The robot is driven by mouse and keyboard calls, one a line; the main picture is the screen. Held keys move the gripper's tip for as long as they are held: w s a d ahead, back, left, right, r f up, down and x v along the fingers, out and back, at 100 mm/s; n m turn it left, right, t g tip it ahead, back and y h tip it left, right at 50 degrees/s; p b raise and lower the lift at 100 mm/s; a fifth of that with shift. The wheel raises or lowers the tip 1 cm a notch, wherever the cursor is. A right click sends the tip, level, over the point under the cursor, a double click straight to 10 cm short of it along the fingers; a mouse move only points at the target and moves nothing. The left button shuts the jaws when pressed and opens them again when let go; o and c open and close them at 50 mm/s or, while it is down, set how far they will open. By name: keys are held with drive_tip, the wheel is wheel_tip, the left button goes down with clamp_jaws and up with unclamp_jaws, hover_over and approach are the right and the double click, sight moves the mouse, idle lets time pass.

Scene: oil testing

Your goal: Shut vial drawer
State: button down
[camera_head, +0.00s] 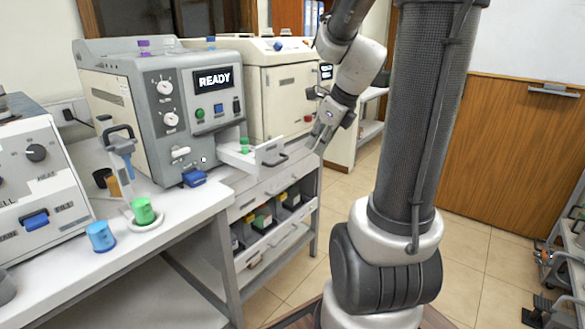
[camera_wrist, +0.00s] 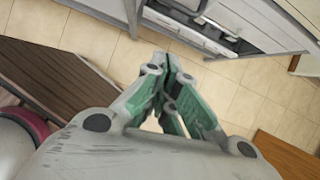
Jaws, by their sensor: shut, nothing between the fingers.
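The vial drawer (camera_head: 262,152) is a white tray that stands pulled out from the lower right of the grey machine (camera_head: 160,95) with the READY display. A green-capped vial (camera_head: 244,146) stands in it, and a dark handle (camera_head: 275,160) is on its front. My gripper (camera_head: 318,146) is just right of the drawer front, pointing down, and looks apart from it, though the exact gap is hard to tell. In the wrist view my gripper (camera_wrist: 170,62) has its green-sided fingers together with nothing between them.
A cream machine (camera_head: 280,90) stands behind the drawer. A cart with shelf bins (camera_head: 262,218) is below it. A green-capped vial (camera_head: 143,210) and a blue cap (camera_head: 100,236) are on the white counter (camera_head: 185,205).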

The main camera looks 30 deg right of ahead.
drive_tip(key=w+a+f+m, duration=0.1)
drive_tip(key=w+a+f, duration=0.2)
drive_tip(key=w+f, duration=0.5)
idle(0.4)
drive_tip(key=shift+f, duration=0.1)
